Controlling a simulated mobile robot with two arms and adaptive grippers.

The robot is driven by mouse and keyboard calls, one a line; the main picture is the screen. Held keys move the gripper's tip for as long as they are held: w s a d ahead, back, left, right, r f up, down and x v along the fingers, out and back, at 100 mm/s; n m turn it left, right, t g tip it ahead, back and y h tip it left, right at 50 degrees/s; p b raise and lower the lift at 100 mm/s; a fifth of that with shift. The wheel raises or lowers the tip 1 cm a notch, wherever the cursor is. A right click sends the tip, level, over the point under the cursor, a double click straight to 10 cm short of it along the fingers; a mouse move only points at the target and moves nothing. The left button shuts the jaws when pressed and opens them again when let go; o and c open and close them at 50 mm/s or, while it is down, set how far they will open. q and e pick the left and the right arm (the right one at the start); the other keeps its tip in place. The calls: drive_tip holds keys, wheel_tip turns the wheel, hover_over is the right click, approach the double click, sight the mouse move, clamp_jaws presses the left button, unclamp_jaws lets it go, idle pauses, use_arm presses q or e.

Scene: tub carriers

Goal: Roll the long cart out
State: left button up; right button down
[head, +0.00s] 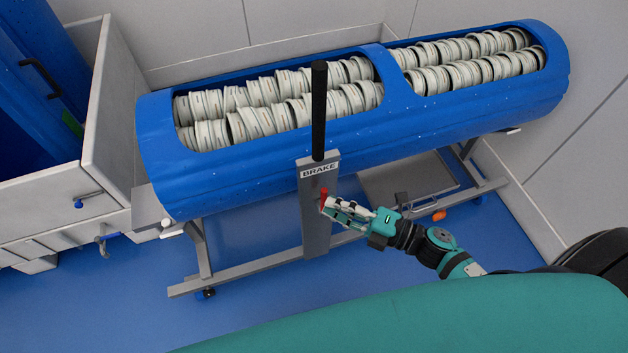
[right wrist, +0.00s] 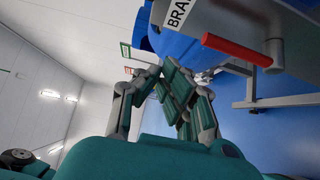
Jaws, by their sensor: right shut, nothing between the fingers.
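The long cart (head: 250,180) is a blue trough on a grey wheeled frame, with two openings full of white ring-shaped pieces. A grey post labelled BRAKE (head: 318,220) stands at its near side, topped by an upright black handle (head: 319,110). A small red brake lever (head: 324,192) sticks out below the label; it also shows in the right wrist view as a red bar (right wrist: 236,50). My right gripper (head: 328,204) is shut and empty, with its tips right at the red lever; I cannot tell whether they touch. My left gripper is not in view.
A grey cabinet (head: 120,110) with blue contents stands close to the cart's left end. Walls run behind the cart and at its right. Blue floor (head: 110,300) is clear in front at the left. A grey tray lies low under the cart.

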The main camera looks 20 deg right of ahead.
sight(314, 184)
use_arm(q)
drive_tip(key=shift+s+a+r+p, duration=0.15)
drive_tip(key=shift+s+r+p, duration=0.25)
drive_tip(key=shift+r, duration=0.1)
use_arm(e)
drive_tip(key=shift+w+a, duration=0.5)
drive_tip(key=shift+w, duration=0.65)
drive_tip(key=shift+w+a, duration=0.5)
drive_tip(key=shift+w, duration=0.6)
drive_tip(key=shift+w+a, duration=0.5)
drive_tip(key=shift+w, duration=0.65)
